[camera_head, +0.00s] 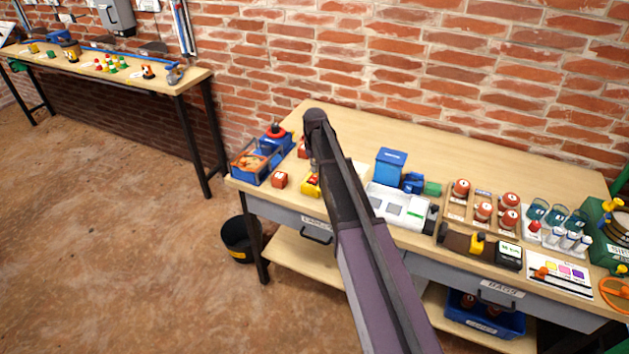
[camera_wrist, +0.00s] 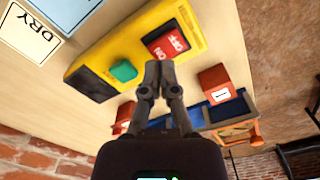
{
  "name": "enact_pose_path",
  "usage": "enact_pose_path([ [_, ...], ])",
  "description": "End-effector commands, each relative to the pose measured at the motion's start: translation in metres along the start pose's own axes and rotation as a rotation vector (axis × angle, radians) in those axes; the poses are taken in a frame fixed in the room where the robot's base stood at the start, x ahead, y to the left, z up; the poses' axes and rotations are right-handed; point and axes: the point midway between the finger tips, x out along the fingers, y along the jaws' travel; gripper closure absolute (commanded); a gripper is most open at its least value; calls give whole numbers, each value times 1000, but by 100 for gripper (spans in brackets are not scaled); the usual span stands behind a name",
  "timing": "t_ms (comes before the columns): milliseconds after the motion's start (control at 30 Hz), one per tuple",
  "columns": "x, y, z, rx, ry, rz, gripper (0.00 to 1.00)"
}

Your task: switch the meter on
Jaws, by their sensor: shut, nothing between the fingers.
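The yellow meter (camera_wrist: 113,53) lies on the bench in the wrist view. It has a dark screen area (camera_wrist: 92,84), a green button (camera_wrist: 124,70) and a red rocker switch (camera_wrist: 166,44) marked OFF and ON. I cannot tell which side of the rocker is pressed. My gripper (camera_wrist: 158,68) is shut and empty, its tips just beside the ON end of the switch; I cannot tell whether they touch. In the head view the meter (camera_head: 311,186) shows partly behind my arm, which hides the gripper tips.
A red block (camera_wrist: 215,84) with a white label sits right of the meter in the wrist view, near a blue tray (camera_wrist: 232,108). A card marked DRY (camera_wrist: 28,32) lies at upper left. In the head view, a white instrument (camera_head: 398,207) and a blue box (camera_head: 391,163) stand to the right.

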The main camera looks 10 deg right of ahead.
Motion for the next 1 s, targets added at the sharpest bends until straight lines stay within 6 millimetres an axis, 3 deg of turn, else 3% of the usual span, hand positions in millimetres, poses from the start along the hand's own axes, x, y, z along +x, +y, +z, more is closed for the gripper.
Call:
enact_pose_path([
  [1000, 11, 0, 0, 1, 0, 0, 100],
])
